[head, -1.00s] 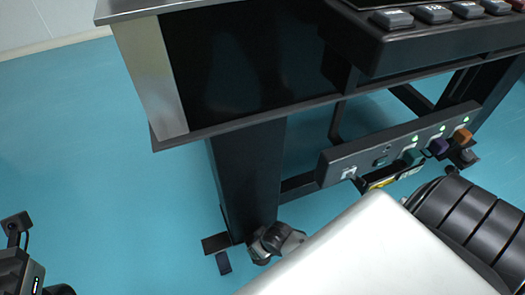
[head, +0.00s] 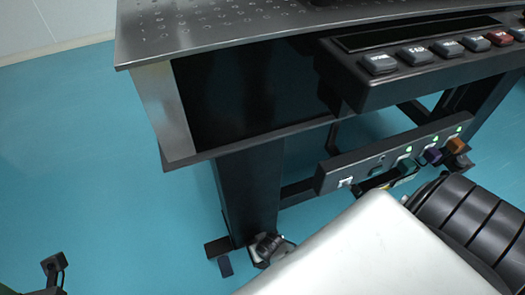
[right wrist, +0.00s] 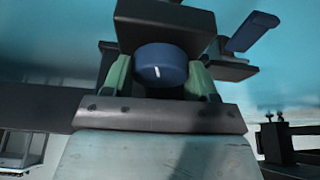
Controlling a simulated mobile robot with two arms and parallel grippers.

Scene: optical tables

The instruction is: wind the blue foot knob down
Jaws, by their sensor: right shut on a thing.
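The blue foot knob (right wrist: 163,66), a round dial with a short white mark on its face, shows in the right wrist view under a black block. My right gripper (right wrist: 165,78) is shut on it, with a green finger pad on each side touching it. In the head view my right gripper (head: 268,246) is low beside the foot of the near table leg (head: 248,195); the knob is hidden there. At the lower left of the head view only a dark piece of my left arm shows, and its jaws are not in the picture.
A blue paddle (right wrist: 252,32) sticks out beside the knob. The optical table (head: 200,30) overhangs the leg. A control box with keys (head: 380,64) is on its front edge, and a rail (head: 335,177) with coloured knobs hangs below. Floor (head: 80,150) is clear at left.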

